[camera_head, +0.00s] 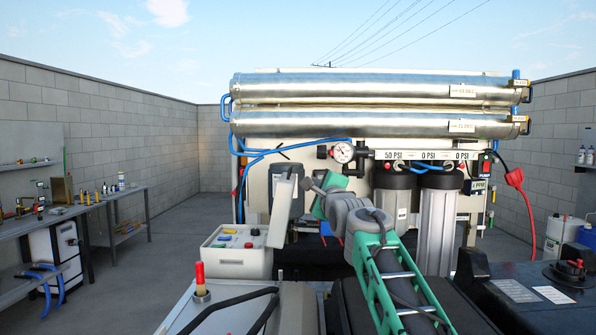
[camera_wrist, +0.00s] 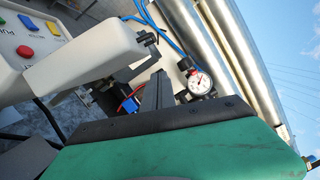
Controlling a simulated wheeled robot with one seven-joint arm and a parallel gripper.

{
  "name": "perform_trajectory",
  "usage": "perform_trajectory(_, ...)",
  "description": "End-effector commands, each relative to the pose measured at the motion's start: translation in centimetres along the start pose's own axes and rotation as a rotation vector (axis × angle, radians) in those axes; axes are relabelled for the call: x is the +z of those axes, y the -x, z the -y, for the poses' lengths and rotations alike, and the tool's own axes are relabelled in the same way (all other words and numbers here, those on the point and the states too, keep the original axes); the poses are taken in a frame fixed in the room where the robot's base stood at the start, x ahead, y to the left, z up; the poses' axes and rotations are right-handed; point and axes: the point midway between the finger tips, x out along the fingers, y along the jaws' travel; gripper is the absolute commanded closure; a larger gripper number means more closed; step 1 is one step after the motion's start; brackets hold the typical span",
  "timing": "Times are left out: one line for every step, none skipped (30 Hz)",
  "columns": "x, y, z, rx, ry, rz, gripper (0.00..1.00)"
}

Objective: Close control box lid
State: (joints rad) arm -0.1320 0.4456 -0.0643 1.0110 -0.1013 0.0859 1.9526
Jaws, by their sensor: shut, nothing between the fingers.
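The control box (camera_head: 237,262) is a pale box left of centre in the head view, with coloured buttons on its top face. Its lid (camera_head: 283,208) stands open, upright along the right side of the box. In the wrist view the box's button face (camera_wrist: 22,45) is at the upper left, and the pale lid (camera_wrist: 85,68) runs beside it toward the fingers. My gripper (camera_head: 308,184) is shut and empty, just right of the lid's upper part. Its dark fingers (camera_wrist: 155,88) show in the wrist view close to the lid; contact cannot be told.
Steel membrane tubes (camera_head: 375,88) run across the back, with a pressure gauge (camera_head: 343,152) and filter housings (camera_head: 436,220) below. A red-topped lever (camera_head: 200,279) rises in front of the box. A workbench (camera_head: 75,212) stands at left. Open floor (camera_head: 178,232) lies between.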

Motion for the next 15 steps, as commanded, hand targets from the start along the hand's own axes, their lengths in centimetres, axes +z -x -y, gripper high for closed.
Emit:
perform_trajectory(0.1, -1.2, 0.3, 0.005, 0.000, -0.001, 1.00)
perform_trajectory(0.2, -1.8, 0.5, 0.004, 0.000, -0.001, 1.00)
perform_trajectory(0.2, -2.6, 0.5, 0.005, 0.001, -0.001, 1.00)
perform_trajectory(0.2, -3.2, 0.5, 0.005, 0.001, -0.001, 1.00)
perform_trajectory(0.2, -3.9, 0.5, 0.005, 0.001, -0.001, 1.00)
perform_trajectory(0.2, -4.6, 0.6, 0.005, 0.001, -0.002, 1.00)
perform_trajectory(0.2, -5.2, 0.6, 0.005, 0.002, -0.002, 1.00)
perform_trajectory(0.2, -5.7, 0.6, 0.005, 0.002, -0.002, 1.00)
perform_trajectory(0.2, -6.4, 0.7, 0.004, 0.002, -0.002, 1.00)
perform_trajectory(0.2, -7.0, 0.7, 0.005, 0.002, -0.002, 1.00)
perform_trajectory(0.2, -7.5, 0.6, 0.006, 0.002, -0.003, 1.00)
perform_trajectory(0.2, -8.1, 0.6, 0.006, 0.002, -0.003, 1.00)
perform_trajectory(0.2, -8.5, 0.6, 0.005, 0.002, -0.003, 1.00)
perform_trajectory(1.1, -8.5, 0.5, 0.003, 0.002, 0.001, 1.00)
perform_trajectory(1.9, -8.6, 0.3, 0.004, 0.003, 0.002, 1.00)
